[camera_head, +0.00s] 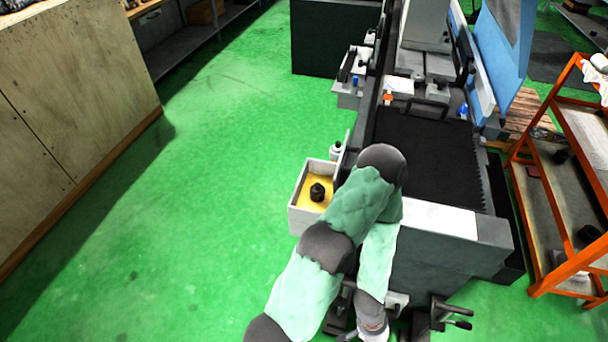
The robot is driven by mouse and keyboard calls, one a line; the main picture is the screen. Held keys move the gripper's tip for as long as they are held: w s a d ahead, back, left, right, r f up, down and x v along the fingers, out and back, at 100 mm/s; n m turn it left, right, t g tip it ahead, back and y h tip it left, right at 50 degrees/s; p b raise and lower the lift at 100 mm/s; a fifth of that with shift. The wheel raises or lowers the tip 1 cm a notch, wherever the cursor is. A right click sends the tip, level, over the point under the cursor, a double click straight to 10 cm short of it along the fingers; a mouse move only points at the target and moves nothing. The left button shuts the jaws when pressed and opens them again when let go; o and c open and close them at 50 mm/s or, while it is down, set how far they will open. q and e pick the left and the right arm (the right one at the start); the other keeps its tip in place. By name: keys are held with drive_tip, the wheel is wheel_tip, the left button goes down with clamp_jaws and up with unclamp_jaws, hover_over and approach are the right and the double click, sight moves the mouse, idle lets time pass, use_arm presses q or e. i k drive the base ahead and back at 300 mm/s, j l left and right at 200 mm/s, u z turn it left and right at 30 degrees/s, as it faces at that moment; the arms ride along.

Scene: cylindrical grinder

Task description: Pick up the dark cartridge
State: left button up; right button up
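A small dark, rounded piece (318,191), which looks like the dark cartridge, stands upright on the yellow floor of a light grey open tray (297,214). The tray is at the left side of the grinder. One of my arms, in pale green covers with dark joints, comes up from the bottom edge and bends back down just right of the tray. Its wrist end reaches the bottom edge, and no gripper fingers can be made out there. My other arm is not in view. Nothing touches the dark piece.
The grey grinder (430,215) with a dark bed (425,150) fills the middle right. A white bottle (336,151) stands beside the tray. An orange shelf rack (520,160) is at right, a wooden cabinet (75,90) at left. The green floor (170,230) between is clear.

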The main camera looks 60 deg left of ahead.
sight(317, 189)
drive_tip(key=j, duration=1.85)
drive_tip(key=k+j, duration=0.1)
drive_tip(key=j, duration=1.75)
drive_tip(key=i+j, duration=0.1)
drive_tip(key=j, duration=0.25)
drive_tip(key=i+j, duration=0.1)
drive_tip(key=j, duration=0.25)
drive_tip(key=i+j, duration=0.15)
drive_tip(key=j, duration=0.2)
drive_tip(key=i, duration=0.1)
